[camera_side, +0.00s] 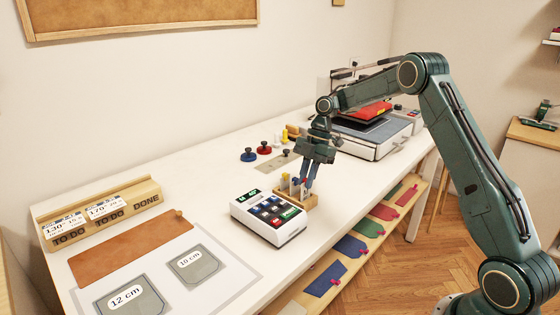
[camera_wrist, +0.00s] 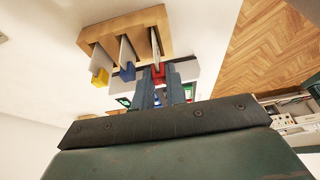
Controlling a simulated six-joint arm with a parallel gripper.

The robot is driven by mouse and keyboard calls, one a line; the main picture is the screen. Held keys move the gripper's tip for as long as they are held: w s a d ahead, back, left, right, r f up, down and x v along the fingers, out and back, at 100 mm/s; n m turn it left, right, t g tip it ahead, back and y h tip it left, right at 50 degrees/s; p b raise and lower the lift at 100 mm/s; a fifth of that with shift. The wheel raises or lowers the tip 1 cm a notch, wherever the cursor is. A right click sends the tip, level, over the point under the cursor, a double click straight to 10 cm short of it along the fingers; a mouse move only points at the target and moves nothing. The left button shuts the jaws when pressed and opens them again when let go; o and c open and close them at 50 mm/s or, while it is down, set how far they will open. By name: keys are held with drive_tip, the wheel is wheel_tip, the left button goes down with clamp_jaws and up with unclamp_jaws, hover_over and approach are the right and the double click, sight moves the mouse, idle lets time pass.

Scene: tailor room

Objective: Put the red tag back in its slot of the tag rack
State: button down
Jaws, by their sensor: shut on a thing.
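The wooden tag rack (camera_side: 312,203) stands on the white table behind the keypad device. In the wrist view the rack (camera_wrist: 118,26) shows at the top, with a yellow-ended tag (camera_wrist: 100,77) and a blue-ended tag (camera_wrist: 127,71) in its slots. The red tag (camera_wrist: 158,73) lines up with the slot on the right of that view; its pale card reaches the rack. I cannot tell how deep it sits. My gripper (camera_side: 306,186) points down at the rack, its fingertips (camera_wrist: 160,78) shut on the red end. The red tag is mostly hidden in the side view.
The keypad device (camera_side: 268,217) stands close in front of the rack. Blue and red knobbed discs (camera_side: 249,155) lie behind it. A heat press (camera_side: 372,130) stands at the back right. The table's front edge is near the rack, with a shelf of colored pieces (camera_side: 352,246) below.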

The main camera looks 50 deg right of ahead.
drive_tip(key=shift+f, duration=0.5)
drive_tip(key=c, duration=1.3)
unclamp_jaws()
drive_tip(key=shift+c, duration=0.2)
drive_tip(key=shift+r, duration=0.2)
